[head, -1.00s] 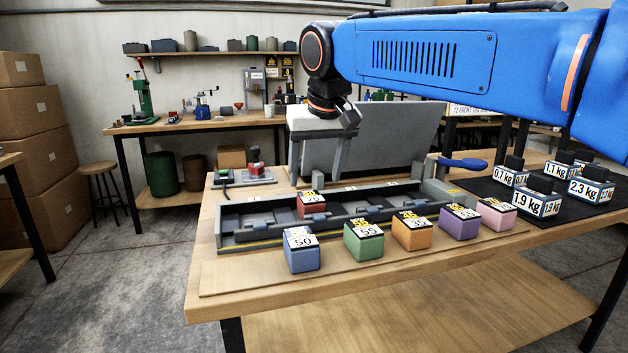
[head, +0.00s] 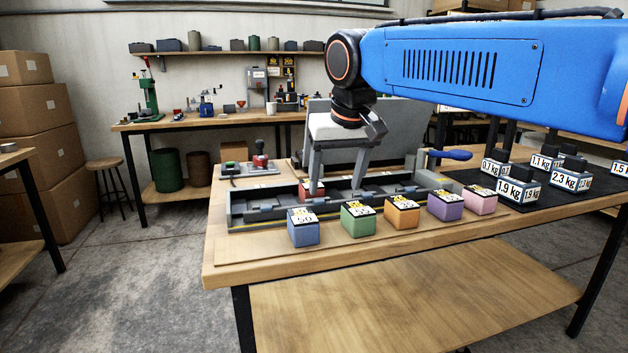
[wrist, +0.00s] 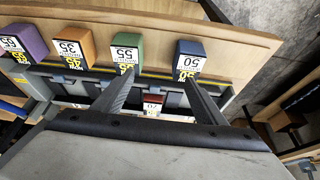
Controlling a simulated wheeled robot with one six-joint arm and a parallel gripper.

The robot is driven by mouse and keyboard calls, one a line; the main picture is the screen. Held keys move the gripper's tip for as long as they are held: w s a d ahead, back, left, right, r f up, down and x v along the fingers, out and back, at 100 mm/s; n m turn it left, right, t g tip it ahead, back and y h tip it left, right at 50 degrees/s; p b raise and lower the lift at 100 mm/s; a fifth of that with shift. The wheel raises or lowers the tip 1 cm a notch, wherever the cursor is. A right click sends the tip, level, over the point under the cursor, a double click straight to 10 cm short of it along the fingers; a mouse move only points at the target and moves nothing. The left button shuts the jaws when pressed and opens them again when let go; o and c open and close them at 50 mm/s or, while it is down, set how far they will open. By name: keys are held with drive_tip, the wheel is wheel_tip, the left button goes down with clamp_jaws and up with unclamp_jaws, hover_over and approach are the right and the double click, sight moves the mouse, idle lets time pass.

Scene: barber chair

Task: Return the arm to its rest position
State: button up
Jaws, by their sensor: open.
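My gripper (head: 336,187) hangs pointing down over the long grey tray (head: 240,222) on the workbench. Its two grey fingers are wide apart with nothing held between them. In the head view the left finger overlaps the red block (head: 305,192), which sits in the tray and is partly hidden. In the wrist view the red block (wrist: 152,99) shows between the open fingers (wrist: 158,80), beyond the gripper's palm edge. My blue arm extends from the upper right.
Blue (head: 303,232), green (head: 358,220), orange (head: 403,213), purple (head: 446,206) and pink (head: 481,201) blocks line the front board. A raised grey panel (head: 415,135) stands behind the gripper. A blue-handled lever (head: 452,155) and black weights (head: 518,185) are at right.

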drive_tip(key=s+d+f+m, duration=0.1)
drive_tip(key=s+d+f, duration=0.4)
drive_tip(key=d, duration=0.3)
drive_tip(key=s+d+f, duration=0.4)
drive_tip(key=s+d, duration=0.1)
drive_tip(key=d, duration=0.2)
drive_tip(key=s+d+f+m, duration=0.1)
drive_tip(key=s+d+f, duration=0.3)
drive_tip(key=s+f, duration=0.3)
drive_tip(key=s+d+f+m+h, duration=0.1)
drive_tip(key=s+d+f, duration=0.4)
drive_tip(key=s+f, duration=0.2)
wheel_tip(320, 180, down, 2)
drive_tip(key=shift+s+d+f, duration=0.1)
drive_tip(key=shift+s+d, duration=0.1)
